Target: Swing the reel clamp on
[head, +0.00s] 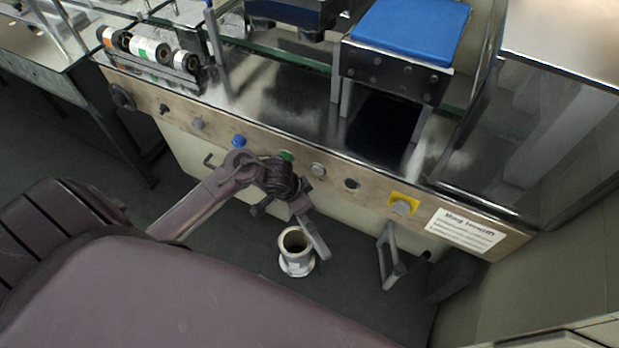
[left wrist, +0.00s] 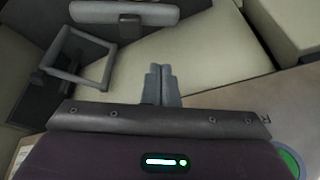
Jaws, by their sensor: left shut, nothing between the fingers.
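My left gripper (head: 302,212) reaches down in front of the machine's front panel. In the left wrist view its two grey fingers (left wrist: 161,84) are together with nothing between them. A grey bar with a rounded end (head: 317,240) shows just past the gripper in the head view and seems to be the reel clamp. A similar grey bar with a dark block under it (left wrist: 125,13) is at the top of the wrist view, beyond the fingertips. A pale flanged hub (head: 296,263) with a dark hollow opening is beside the bar. Whether the fingers touch the bar is unclear. My right gripper is not seen.
A grey loop handle (head: 386,258) sticks out at the right, also in the left wrist view (left wrist: 78,52). The panel (head: 335,172) has several knobs, including a green button (head: 286,156) and a yellow-backed button (head: 403,204). Dark floor lies below.

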